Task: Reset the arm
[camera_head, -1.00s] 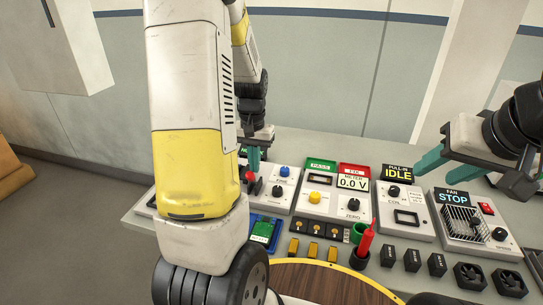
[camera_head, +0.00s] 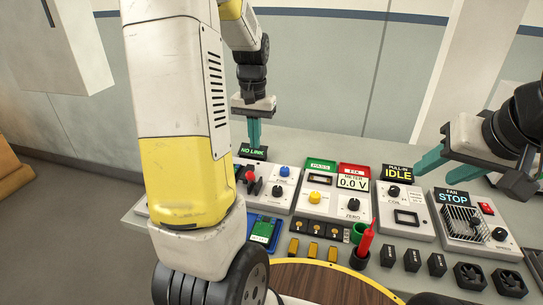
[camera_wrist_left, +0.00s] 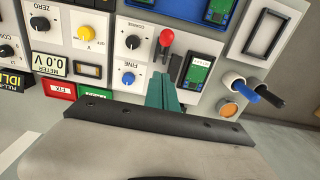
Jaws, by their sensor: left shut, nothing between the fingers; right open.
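My left gripper (camera_head: 254,136) has teal fingers that are shut and empty. It hangs pointing down above the back edge of the control panels, just over the NO LINK display (camera_head: 253,152). In the left wrist view the closed fingers (camera_wrist_left: 163,92) show near the red-knobbed lever (camera_wrist_left: 166,38), with nothing between them. That lever (camera_head: 250,177) stands on the white panel in front of the gripper. My right gripper (camera_head: 457,176) is open and empty above the panels at the right, near the IDLE display (camera_head: 397,173).
A meter panel reading 0.0 V (camera_head: 352,183), a fan unit (camera_head: 462,220) marked STOP and a red screwdriver (camera_head: 366,238) in a holder stand on the grey bench. A round wooden board (camera_head: 310,280) lies in front. My left arm hides the bench's left part.

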